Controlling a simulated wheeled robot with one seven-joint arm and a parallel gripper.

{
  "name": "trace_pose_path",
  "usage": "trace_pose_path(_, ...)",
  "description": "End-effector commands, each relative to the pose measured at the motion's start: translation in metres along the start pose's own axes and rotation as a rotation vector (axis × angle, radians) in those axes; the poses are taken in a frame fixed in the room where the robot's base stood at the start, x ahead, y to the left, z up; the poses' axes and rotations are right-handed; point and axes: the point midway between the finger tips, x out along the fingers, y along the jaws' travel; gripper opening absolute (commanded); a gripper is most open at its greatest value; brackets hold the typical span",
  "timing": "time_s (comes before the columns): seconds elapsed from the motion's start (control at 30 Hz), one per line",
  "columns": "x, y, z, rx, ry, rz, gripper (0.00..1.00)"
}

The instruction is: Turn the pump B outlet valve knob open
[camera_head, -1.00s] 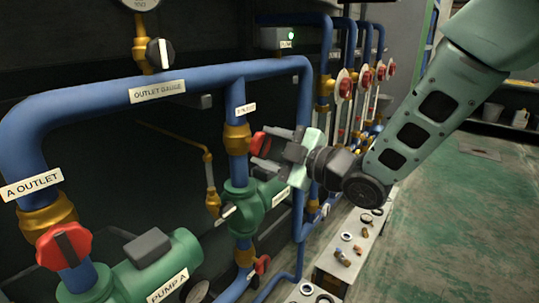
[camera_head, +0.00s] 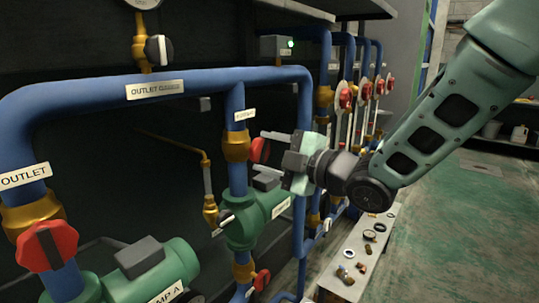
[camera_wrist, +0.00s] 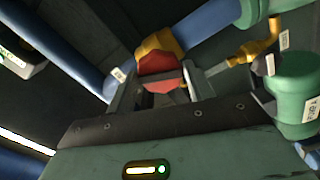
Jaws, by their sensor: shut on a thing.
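The pump B outlet valve knob (camera_head: 260,150) is red and sits on a brass valve body (camera_head: 236,146) on the vertical blue pipe above the green pump B (camera_head: 258,218). My gripper (camera_head: 272,148) reaches it from the right, with its jaws shut on the knob. In the wrist view, the red knob (camera_wrist: 160,72) shows between the two fingers of my gripper (camera_wrist: 162,92), with the brass valve body behind it. The fingers partly hide the knob in the head view, and its exact turn is hard to read.
Pump A's red outlet knob (camera_head: 47,246) is at the lower left. A blue header pipe (camera_head: 215,80) runs above. A bench (camera_head: 345,258) with small loose parts stands below my arm. Green floor (camera_head: 440,230) is open at the right.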

Motion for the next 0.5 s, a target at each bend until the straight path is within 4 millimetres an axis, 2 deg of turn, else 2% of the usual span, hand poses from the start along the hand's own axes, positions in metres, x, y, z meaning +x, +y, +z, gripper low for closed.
trace_pose_path(0.1,-0.0014,-0.0057,0.0029,-0.028,-0.005,-0.007,0.25)
trace_pose_path(0.5,-0.0011,-0.0062,0.0027,-0.190,-0.003,-0.006,0.25)
